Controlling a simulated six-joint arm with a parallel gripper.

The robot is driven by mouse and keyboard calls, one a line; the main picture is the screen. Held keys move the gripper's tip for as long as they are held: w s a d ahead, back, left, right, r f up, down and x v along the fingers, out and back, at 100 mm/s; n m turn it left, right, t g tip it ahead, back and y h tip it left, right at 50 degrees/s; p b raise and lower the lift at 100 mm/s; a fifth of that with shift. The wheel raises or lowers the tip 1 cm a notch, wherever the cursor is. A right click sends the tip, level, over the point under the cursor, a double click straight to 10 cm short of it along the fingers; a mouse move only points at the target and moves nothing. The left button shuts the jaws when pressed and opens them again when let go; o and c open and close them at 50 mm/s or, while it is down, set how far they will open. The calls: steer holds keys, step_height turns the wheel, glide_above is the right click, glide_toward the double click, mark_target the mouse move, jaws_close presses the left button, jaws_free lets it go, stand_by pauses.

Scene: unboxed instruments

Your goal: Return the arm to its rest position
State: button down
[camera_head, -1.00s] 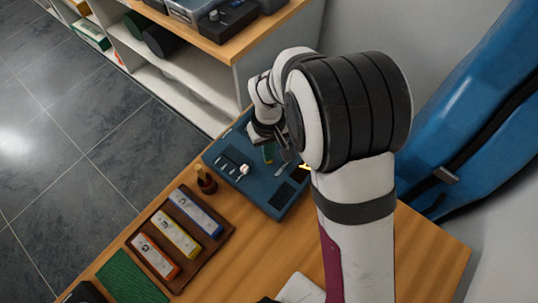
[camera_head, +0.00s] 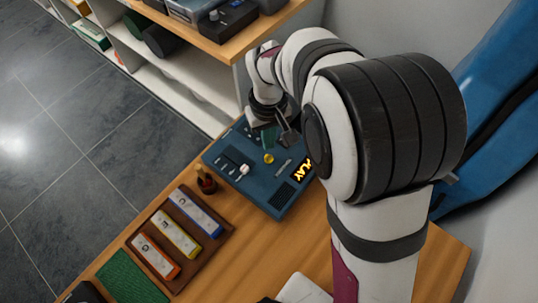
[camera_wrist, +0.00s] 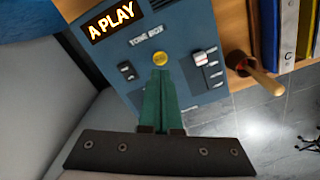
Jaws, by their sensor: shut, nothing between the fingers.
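My gripper (camera_head: 268,141) is above the far part of the blue tone box (camera_head: 231,162), with its green fingers pointing down toward it. In the wrist view the two green fingers of my gripper (camera_wrist: 160,76) are together with nothing between them. Their tips appear just below the round yellow button (camera_wrist: 160,59) in the picture; I cannot tell the exact gap to the box. The box's lit display (camera_wrist: 111,22) reads "A PLAY". My arm covers part of the box's right side in the head view.
A wooden tray (camera_head: 198,256) with blue, yellow and red labelled bars lies at the left. A wooden-handled tool in a dark holder (camera_head: 206,181) stands beside the box. A shelf (camera_head: 257,35) is behind, and a large blue case (camera_head: 500,120) is at the right.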

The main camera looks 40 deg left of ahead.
steer(key=shift+r, duration=0.55)
steer(key=s+d+r+m+y, duration=0.1)
steer(key=d+r+m, duration=0.4)
steer(key=d, duration=0.6)
steer(key=s+d+r+m, duration=0.1)
steer(key=d+r+m, duration=0.45)
steer(key=d, duration=0.55)
steer(key=s+d+m, duration=0.7)
steer(key=s, duration=0.2)
steer(key=shift+f+y, duration=0.4)
steer(key=c, duration=1.5)
jaws_free()
steer(key=shift+c, duration=0.2)
